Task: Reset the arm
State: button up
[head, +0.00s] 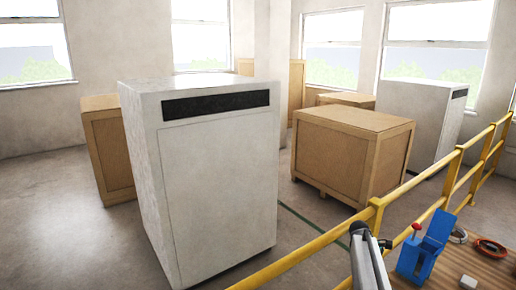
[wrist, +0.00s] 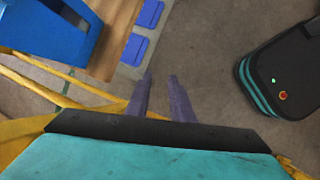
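My gripper (wrist: 160,78) shows in the wrist view with its two thin purple-grey fingers apart and bare floor between them. It is open and holds nothing. The fingers are to the right of a wooden bench top (wrist: 118,38) and look clear of it. Part of my grey and black arm shows at the bottom of the head view, beside the yellow rail; the gripper's fingers cannot be made out there.
A blue device (head: 424,248) with a red knob stands on the wooden bench (head: 462,264) and also shows in the wrist view (wrist: 52,28). A yellow railing (head: 415,210) runs close to my arm. A tall white cabinet (head: 215,190) and a wooden crate (head: 350,150) stand beyond it.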

jog(key=s+a+f+g+y+b, duration=0.1)
jog(key=s+a+f, duration=0.85)
jog(key=f, duration=0.25)
jog(key=s+a+f+g+y+b, duration=0.1)
jog(key=s+a+f, duration=0.8)
jog(key=s+f, duration=0.25)
jog(key=s+a+f+m+y, duration=0.1)
jog(key=s+a+f+m, duration=0.1)
jog(key=s, duration=0.5)
jog(key=s+a+f+m+g+y, duration=0.1)
jog(key=s+a+f+m, duration=0.1)
jog(key=s+a+m, duration=0.2)
jog(key=s+a+f+m+y, duration=0.1)
jog(key=s+a+f+m, duration=0.1)
jog(key=s+a, duration=0.5)
jog(key=shift+s+f+m+g+b, duration=0.3)
jog(key=shift+s+m, duration=0.4)
jog(key=shift+s, duration=1.95)
jog(key=shift+r, duration=0.15)
